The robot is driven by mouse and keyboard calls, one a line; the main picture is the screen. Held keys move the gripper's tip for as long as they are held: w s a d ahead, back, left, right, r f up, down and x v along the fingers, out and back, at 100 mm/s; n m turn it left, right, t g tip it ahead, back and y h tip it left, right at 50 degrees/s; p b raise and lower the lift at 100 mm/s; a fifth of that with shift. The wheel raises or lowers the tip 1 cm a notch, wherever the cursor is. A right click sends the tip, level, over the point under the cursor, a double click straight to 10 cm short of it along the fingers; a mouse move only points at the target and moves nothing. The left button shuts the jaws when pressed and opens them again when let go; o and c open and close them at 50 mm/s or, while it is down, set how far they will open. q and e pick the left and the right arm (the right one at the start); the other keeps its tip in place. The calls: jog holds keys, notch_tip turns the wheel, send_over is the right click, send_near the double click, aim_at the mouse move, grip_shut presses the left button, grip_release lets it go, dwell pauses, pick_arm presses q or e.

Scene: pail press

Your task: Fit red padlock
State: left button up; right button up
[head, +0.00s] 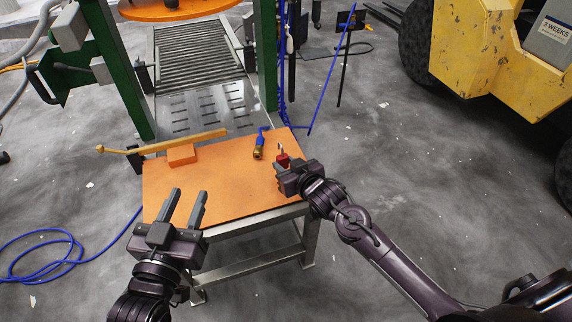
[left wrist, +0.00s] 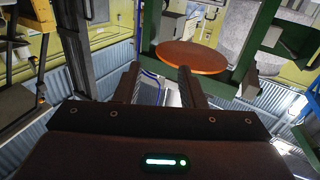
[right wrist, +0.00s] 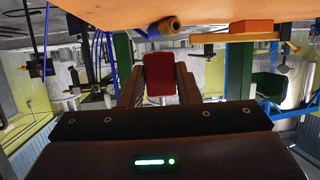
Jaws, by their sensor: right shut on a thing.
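The red padlock (head: 283,160) is at the right side of the orange tabletop, with its shackle upward in the head view. My right gripper (head: 287,167) is shut on it. In the right wrist view the padlock's red body (right wrist: 159,75) sits between the two fingers (right wrist: 160,88). I cannot tell whether it touches the table. A blue-handled brass valve (head: 260,145) lies on the table, left of the padlock. My left gripper (head: 187,208) is open and empty in front of the table's left part; its fingers (left wrist: 165,85) also show apart in the left wrist view.
The orange table (head: 225,190) also holds an orange block (head: 181,154) and a long wooden-coloured bar (head: 175,142) near its back left edge. A roller conveyor (head: 200,60) between green posts stands behind. A yellow machine (head: 500,45) is at the right. Blue hose (head: 45,262) lies on the left floor.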

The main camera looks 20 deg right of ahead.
jog(key=shift+r+p, duration=0.55)
jog(key=shift+p, duration=0.05)
jog(key=shift+r+p, duration=0.25)
jog(key=shift+p, duration=0.05)
pick_arm(q)
jog(key=s+f+g+y, duration=0.1)
jog(key=s+f+g, duration=0.3)
jog(key=f, duration=0.4)
jog(key=s+a+f+g+y, duration=0.1)
jog(key=s+f+g, duration=0.3)
jog(key=f, duration=0.4)
jog(key=shift+s+a+g+y, duration=0.2)
jog(key=shift+g+y, duration=0.2)
jog(key=shift+y, duration=0.2)
pick_arm(e)
jog(key=shift+r, duration=0.25)
dwell(0.3)
pick_arm(q)
jog(key=shift+w+f, duration=0.1)
